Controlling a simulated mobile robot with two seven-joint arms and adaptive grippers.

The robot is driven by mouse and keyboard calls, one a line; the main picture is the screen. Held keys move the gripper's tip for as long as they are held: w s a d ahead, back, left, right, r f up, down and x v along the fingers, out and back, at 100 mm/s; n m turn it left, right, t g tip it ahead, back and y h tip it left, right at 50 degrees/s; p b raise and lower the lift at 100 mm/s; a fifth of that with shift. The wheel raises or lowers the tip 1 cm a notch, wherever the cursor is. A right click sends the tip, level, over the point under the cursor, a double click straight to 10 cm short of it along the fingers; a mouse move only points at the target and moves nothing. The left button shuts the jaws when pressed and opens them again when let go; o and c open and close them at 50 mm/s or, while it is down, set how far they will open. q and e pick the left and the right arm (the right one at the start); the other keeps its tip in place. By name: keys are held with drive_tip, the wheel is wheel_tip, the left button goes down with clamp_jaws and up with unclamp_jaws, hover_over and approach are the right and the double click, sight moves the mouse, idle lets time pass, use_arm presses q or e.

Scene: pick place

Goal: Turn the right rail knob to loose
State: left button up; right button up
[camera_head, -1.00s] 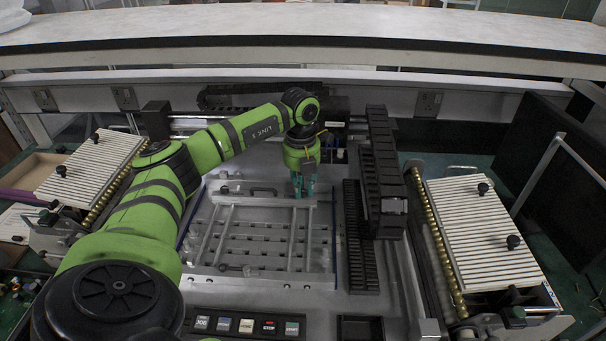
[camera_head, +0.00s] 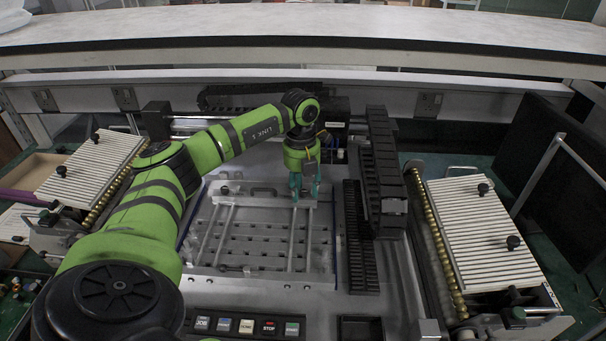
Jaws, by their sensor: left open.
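My left gripper (camera_head: 305,188) has teal fingers and points down, open, at the right end of the light back bar (camera_head: 265,203) of the fixture. The right rail knob cannot be made out; the fingers cover that end of the bar. Whether they touch anything there is not clear. A small knob (camera_head: 224,190) shows at the bar's left end. The right rail (camera_head: 292,240) runs from the bar toward the front, and the left rail (camera_head: 222,238) lies parallel to it. My right gripper is out of view.
A black cable chain (camera_head: 386,175) stands close to the right of the gripper. A button panel (camera_head: 245,326) is in front of the fixture. Ribbed feeder trays stand at left (camera_head: 90,168) and right (camera_head: 482,232). A dark monitor (camera_head: 550,180) is at far right.

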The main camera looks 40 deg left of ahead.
sight(302, 191)
use_arm(q)
wheel_tip(302, 191, up, 12)
drive_tip(key=shift+a, duration=0.15)
idle(0.3)
drive_tip(key=shift+s, duration=0.1)
idle(0.4)
